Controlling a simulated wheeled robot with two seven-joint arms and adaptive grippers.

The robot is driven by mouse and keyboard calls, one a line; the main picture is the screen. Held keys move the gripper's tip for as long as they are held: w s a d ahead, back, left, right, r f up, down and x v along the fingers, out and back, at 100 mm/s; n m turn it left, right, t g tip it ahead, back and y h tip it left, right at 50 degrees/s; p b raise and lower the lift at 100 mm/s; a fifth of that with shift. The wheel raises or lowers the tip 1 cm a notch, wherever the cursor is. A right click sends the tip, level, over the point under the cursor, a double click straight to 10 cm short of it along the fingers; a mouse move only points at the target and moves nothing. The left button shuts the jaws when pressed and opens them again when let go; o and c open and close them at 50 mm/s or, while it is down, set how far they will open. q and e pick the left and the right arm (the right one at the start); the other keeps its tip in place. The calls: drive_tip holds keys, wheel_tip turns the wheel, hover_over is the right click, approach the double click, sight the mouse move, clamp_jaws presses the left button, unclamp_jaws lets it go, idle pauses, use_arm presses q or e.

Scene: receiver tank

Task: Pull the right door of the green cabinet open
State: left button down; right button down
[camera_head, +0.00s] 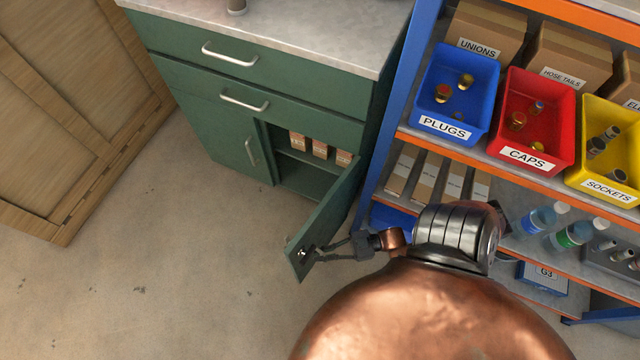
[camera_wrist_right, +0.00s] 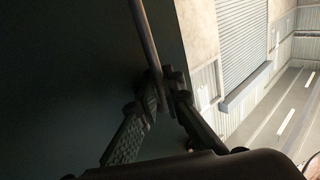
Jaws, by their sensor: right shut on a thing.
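The green cabinet (camera_head: 190,75) stands at upper middle in the head view, with two drawers above two doors. Its right door (camera_head: 328,217) stands wide open, swung out toward me, and the shelves inside show. Its left door (camera_head: 225,140) is closed. My right gripper (camera_head: 312,252) is at the free edge of the right door, on its outer face. In the right wrist view the gripper (camera_wrist_right: 163,98) is shut on the door handle (camera_wrist_right: 147,40), a thin bar along the dark door face. My left gripper is not in view.
Small boxes (camera_head: 320,150) stand inside the cabinet. A shelf rack with a blue post (camera_head: 402,90) and bins stands close to the right, beside my right arm. A wooden crate (camera_head: 60,110) is at left. The floor (camera_head: 180,270) in front of the cabinet is clear.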

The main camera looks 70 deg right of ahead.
drive_tip(key=c, duration=2.3)
unclamp_jaws()
drive_tip(key=shift+c, duration=0.2)
drive_tip(key=v, duration=0.7)
drive_tip(key=shift+s+d, duration=0.15)
drive_tip(key=shift+s, duration=0.1)
